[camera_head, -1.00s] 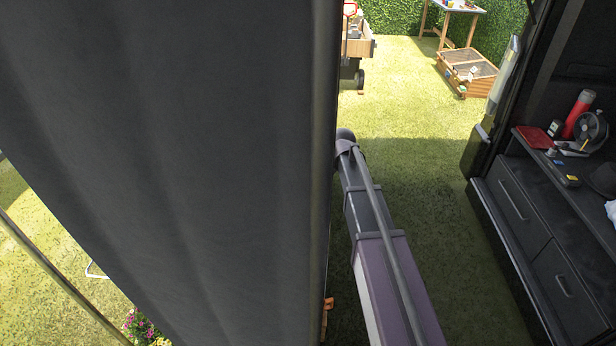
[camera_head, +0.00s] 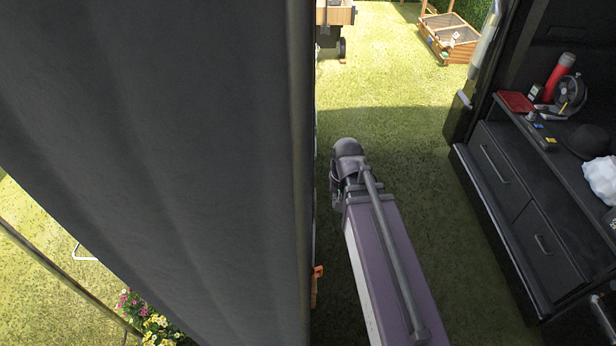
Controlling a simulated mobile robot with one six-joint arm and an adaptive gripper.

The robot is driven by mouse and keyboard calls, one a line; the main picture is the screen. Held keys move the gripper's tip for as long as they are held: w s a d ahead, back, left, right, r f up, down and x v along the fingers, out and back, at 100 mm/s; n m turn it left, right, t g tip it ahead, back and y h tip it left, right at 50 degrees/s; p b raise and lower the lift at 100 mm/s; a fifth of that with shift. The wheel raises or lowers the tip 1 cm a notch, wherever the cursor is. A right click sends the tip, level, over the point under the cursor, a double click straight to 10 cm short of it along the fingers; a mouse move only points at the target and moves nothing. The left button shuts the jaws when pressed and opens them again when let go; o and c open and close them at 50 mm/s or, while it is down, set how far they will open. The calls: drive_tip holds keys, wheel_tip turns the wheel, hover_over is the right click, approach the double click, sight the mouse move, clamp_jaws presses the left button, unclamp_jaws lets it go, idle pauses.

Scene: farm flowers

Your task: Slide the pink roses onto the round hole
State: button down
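No pink roses that I can be sure of and no round hole show. Pink and yellow flowers (camera_head: 150,318) stand at the bottom left, partly hidden behind a large dark panel (camera_head: 160,150); I cannot tell whether they are roses. My arm reaches up from the bottom, right of the panel, over the grass. My gripper does not show in this view, so I cannot see whether it holds anything.
The dark panel fills much of the left. At right, a dark cabinet (camera_head: 510,200) with drawers bears a red cylinder (camera_head: 558,76), a small fan (camera_head: 570,95) and a white bundle (camera_head: 601,180). Wooden planters (camera_head: 450,38) stand at the back. Open grass (camera_head: 385,75) lies between.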

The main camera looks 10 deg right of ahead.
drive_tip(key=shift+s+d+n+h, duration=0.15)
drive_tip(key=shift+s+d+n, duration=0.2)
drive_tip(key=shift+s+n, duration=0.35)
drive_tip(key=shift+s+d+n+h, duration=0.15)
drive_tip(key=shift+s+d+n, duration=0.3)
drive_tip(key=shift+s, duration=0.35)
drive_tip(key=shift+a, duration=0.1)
